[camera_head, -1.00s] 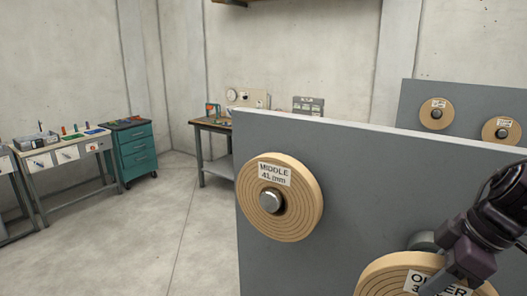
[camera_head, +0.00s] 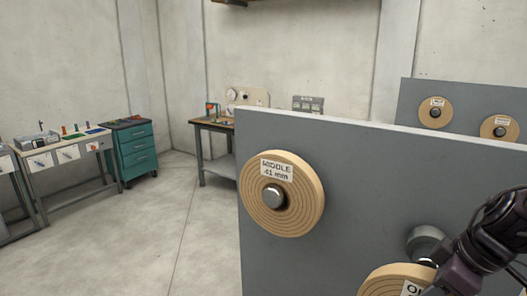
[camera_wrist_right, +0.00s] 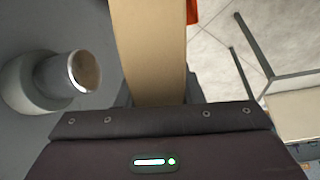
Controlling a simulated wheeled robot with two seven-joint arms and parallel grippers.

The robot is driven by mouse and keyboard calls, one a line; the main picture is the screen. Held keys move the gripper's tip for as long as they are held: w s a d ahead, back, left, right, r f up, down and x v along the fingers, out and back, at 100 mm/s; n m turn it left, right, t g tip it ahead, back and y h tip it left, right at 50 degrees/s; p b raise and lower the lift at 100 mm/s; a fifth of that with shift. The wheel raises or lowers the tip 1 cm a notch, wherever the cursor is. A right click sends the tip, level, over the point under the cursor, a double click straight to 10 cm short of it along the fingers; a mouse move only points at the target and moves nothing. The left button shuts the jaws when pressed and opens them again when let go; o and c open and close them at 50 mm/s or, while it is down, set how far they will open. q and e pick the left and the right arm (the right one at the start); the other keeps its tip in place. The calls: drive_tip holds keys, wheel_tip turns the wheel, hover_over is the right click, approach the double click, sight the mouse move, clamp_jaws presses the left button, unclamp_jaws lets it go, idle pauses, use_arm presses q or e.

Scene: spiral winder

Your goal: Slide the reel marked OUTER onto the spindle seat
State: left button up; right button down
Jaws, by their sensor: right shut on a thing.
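The OUTER reel (camera_head: 388,281) is a tan wooden disc at the bottom edge of the head view, partly cut off, with most of its label hidden. My right gripper (camera_head: 436,281) is shut on its rim. In the right wrist view the reel (camera_wrist_right: 150,50) is a tan band between the fingers. A bare spindle seat (camera_head: 427,240), a grey collar with a metal pin, sticks out of the grey panel above the reel. In the wrist view the spindle seat (camera_wrist_right: 75,76) is left of the reel, apart from it. My left gripper is out of view.
A MIDDLE reel (camera_head: 282,195), marked 41 mm, sits on another spindle of the grey panel (camera_head: 350,190). Behind, a second panel (camera_head: 466,94) carries two smaller reels. Benches and a teal drawer cabinet (camera_head: 136,153) stand at the back left. The floor left of the panel is clear.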

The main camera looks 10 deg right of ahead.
drive_tip(key=shift+w+a+f+m, duration=0.2)
drive_tip(key=shift+a+f+m, duration=0.05)
drive_tip(key=shift+f, duration=0.4)
drive_tip(key=shift+w+a+f+m, duration=0.15)
drive_tip(key=shift+a+f+m, duration=0.1)
drive_tip(key=shift+f, duration=0.4)
drive_tip(key=shift+t, duration=0.3)
drive_tip(key=shift+f, duration=0.1)
drive_tip(key=shift+a+f, duration=0.15)
drive_tip(key=shift+a+f, duration=0.1)
drive_tip(key=shift+f, duration=0.05)
drive_tip(key=shift+w+a+f+m+h, duration=0.2)
drive_tip(key=shift+a+f+m+h, duration=0.1)
drive_tip(key=shift+a+f, duration=0.45)
drive_tip(key=w+a+f, duration=0.2)
drive_tip(key=a+f, duration=0.3)
drive_tip(key=a, duration=0.7)
drive_tip(key=shift+f, duration=0.4)
